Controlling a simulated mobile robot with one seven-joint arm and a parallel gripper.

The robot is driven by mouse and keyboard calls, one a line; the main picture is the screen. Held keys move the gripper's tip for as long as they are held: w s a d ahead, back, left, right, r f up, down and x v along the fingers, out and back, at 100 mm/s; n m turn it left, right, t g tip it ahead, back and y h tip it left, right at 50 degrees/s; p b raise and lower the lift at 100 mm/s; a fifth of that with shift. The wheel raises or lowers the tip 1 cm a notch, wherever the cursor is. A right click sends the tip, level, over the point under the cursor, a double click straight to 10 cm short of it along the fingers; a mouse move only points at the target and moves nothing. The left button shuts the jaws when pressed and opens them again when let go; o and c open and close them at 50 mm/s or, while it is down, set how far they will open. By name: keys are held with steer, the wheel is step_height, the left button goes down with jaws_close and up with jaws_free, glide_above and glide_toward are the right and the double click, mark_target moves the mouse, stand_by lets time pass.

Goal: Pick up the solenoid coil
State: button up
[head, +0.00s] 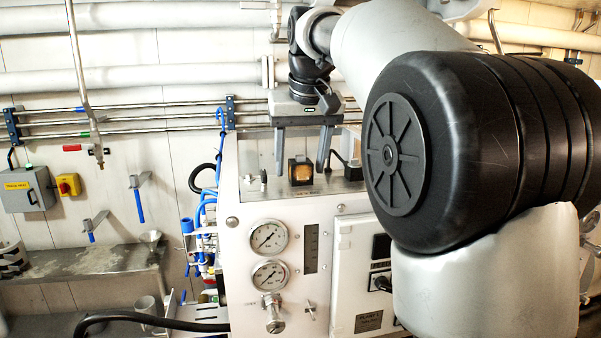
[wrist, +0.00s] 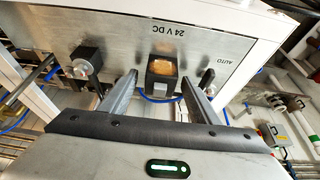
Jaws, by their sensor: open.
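The solenoid coil appears to be the small black block with an amber-brown face (head: 301,172) on top of the white panel unit in the head view. In the wrist view the same block (wrist: 162,84) sits in front of the metal plate lettered "24 V DC". My gripper (head: 301,167) is open, with its fingers pointing down and one on each side of the block. In the wrist view the gripper (wrist: 159,80) shows a gap between each finger and the block. Whether the fingertips reach past its lower part is hard to tell.
A black block with a round metal fitting (wrist: 84,64) stands left of the fingers in the wrist view, and a dark fitting (wrist: 207,80) is close to the right finger. The white unit (head: 248,207) carries gauges (head: 269,237). Blue hoses (head: 205,210) run along its left side.

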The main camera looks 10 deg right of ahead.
steer(key=shift+w+f, duration=0.1)
steer(key=shift+f, duration=0.2)
steer(key=c, duration=1.4)
steer(key=shift+r, duration=0.1)
steer(key=shift+r, duration=0.1)
step_height(320, 180, up, 10)
steer(key=shift+f+p, duration=0.1)
steer(key=shift+p, duration=0.25)
